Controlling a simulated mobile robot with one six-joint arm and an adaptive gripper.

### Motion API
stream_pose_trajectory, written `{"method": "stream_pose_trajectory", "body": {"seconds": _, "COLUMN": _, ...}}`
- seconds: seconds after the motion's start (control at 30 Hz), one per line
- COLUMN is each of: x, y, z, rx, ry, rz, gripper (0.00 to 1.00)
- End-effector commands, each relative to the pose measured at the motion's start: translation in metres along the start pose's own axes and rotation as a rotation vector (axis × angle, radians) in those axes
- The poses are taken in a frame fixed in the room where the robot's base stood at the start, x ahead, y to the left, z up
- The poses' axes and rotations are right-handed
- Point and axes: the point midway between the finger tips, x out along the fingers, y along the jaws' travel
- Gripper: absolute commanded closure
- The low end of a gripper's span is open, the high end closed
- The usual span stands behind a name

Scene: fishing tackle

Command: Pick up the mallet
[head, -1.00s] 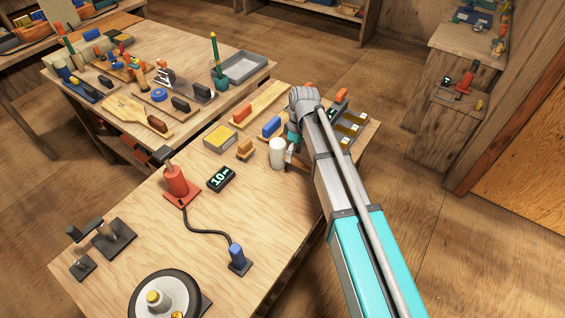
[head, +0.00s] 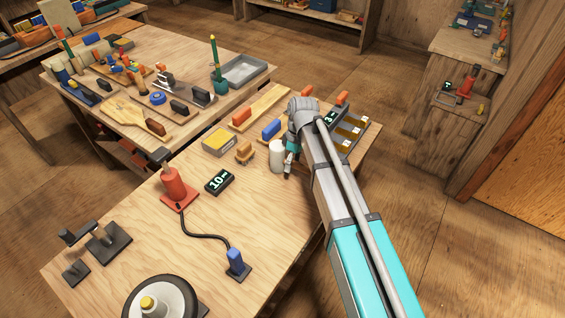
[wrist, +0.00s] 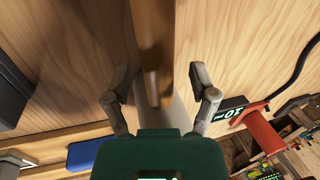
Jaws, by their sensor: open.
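A white upright cylinder (head: 277,156), which looks like the mallet's head, stands on the near bench. My gripper (head: 289,168) is just to its right, low over the bench top. In the wrist view a brown wooden bar (wrist: 154,45), apparently the mallet's handle, runs between the two spread fingers of my gripper (wrist: 160,82). A pale grey shape shows behind the bar's lower end. The fingers stand apart from the bar on both sides. In the head view the handle is hidden or cannot be made out.
A timer (head: 219,181) and a red tool on a base (head: 174,185) stand to the left. A dark compartment tray (head: 352,132) is beyond my wrist.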

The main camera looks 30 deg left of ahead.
Motion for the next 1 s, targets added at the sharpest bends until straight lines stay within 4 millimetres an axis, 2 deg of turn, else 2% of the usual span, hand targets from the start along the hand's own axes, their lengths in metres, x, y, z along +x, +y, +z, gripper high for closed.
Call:
{"method": "stream_pose_trajectory", "body": {"seconds": 0.03, "x": 0.0, "y": 0.0001, "z": 0.0001, "rx": 0.0, "ry": 0.0, "rz": 0.0, "gripper": 0.25}}
{"method": "stream_pose_trajectory", "body": {"seconds": 0.07, "x": 0.0, "y": 0.0001, "z": 0.0001, "rx": 0.0, "ry": 0.0, "rz": 0.0, "gripper": 0.31}}
{"method": "stream_pose_trajectory", "body": {"seconds": 0.43, "x": 0.0, "y": 0.0002, "z": 0.0002, "rx": 0.0, "ry": 0.0, "rz": 0.0, "gripper": 1.0}}
{"method": "stream_pose_trajectory", "body": {"seconds": 1.0, "x": -0.0036, "y": -0.0007, "z": 0.0002, "rx": 0.0, "ry": 0.001, "rz": 0.0, "gripper": 1.0}}
